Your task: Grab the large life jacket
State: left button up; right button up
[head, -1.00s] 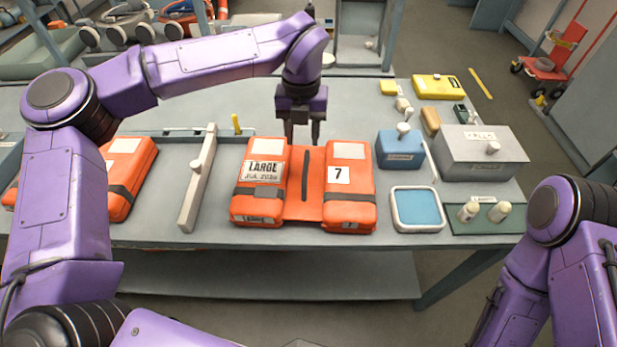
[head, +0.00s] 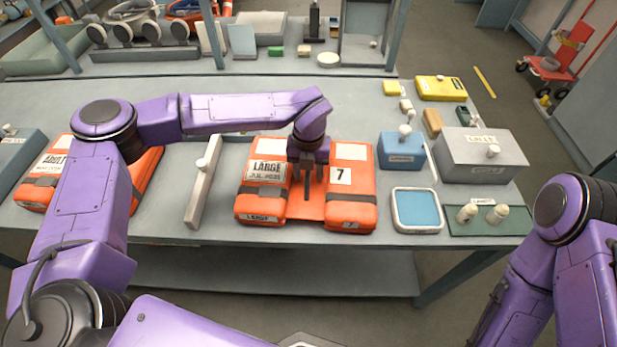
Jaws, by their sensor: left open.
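The large life jacket (head: 351,199) is orange, with dark straps, a white label reading LARGE on its left panel and a 7 on its right panel. It lies flat near the front edge of the table. My left gripper (head: 307,178) points down over the jacket's middle, between the two panels. It is open, its fingers on either side of the dark central slot or strap. Whether the fingers touch the jacket cannot be told. My right arm shows at the lower right, but its gripper is out of view.
An orange jacket labelled ADULT (head: 50,164) lies at the left, partly behind my left arm. A grey upright divider (head: 203,184) stands between the jackets. Right of the large jacket are a blue box (head: 401,152), a blue-topped tray (head: 417,210) and a grey box (head: 485,155).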

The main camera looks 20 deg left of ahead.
pick_arm(q)
jog(key=shift+r, duration=0.1)
grip_shut()
